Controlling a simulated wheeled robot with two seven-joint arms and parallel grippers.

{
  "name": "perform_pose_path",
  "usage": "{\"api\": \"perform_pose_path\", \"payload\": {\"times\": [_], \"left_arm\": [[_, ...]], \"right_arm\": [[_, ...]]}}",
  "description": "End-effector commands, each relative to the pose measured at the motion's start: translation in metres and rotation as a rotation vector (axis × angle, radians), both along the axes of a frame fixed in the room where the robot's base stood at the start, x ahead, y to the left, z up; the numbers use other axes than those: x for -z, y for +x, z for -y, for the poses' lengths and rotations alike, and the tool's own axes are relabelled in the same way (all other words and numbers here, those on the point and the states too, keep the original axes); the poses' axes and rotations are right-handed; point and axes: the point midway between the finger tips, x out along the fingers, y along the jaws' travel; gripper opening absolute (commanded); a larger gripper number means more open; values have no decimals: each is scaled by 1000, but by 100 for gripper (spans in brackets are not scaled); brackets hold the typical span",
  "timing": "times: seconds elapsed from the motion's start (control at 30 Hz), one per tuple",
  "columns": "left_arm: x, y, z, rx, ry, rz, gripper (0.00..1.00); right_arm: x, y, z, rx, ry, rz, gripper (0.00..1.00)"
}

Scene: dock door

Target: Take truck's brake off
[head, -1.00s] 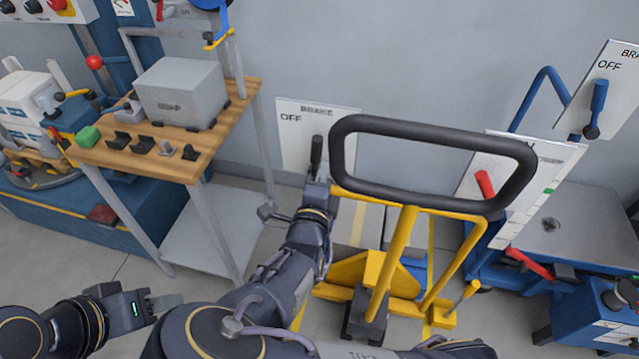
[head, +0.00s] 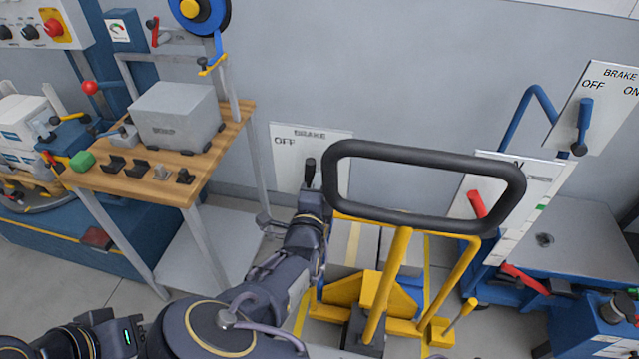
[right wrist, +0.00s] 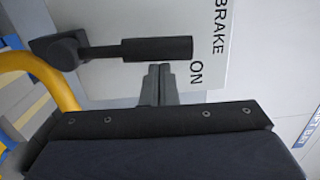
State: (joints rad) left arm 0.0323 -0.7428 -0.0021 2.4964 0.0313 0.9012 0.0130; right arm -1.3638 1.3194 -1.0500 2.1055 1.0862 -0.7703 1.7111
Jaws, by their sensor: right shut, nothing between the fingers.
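The brake panel (head: 288,158), marked BRAKE and OFF, stands behind the yellow truck (head: 397,270) with its black loop handle (head: 437,152). Its black brake lever (head: 310,172) points up. My right gripper (head: 314,192) is shut and empty at this lever. In the right wrist view the lever (right wrist: 155,49) lies across the picture, and the shut fingertips (right wrist: 160,72) are close beside its grip, on the side of the ON mark. I cannot tell if they touch.
A second brake panel (head: 597,108) with a blue lever (head: 584,125) stands at the right, by blue equipment. A wooden-topped bench (head: 215,142) with a grey box (head: 175,117) stands left. The truck's loop handle is just right of my right gripper and hides part of the panel.

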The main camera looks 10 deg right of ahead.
Motion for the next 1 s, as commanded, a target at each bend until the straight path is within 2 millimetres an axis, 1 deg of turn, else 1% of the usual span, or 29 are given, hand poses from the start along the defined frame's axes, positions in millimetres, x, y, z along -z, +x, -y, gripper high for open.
{"api": "perform_pose_path", "payload": {"times": [0.27,0.43,0.8,1.0], "left_arm": [[0,0,0,0,0,0,43],[1,0,0,0,0,0,43],[-2,0,0,0,0,0,43],[2,0,0,0,0,0,43]], "right_arm": [[-1,2,-5,-1,-38,-17,0],[-3,5,-11,-2,-95,-40,0],[-6,15,-36,-1,-336,-141,0],[-3,20,-48,0,-441,-186,0]]}}
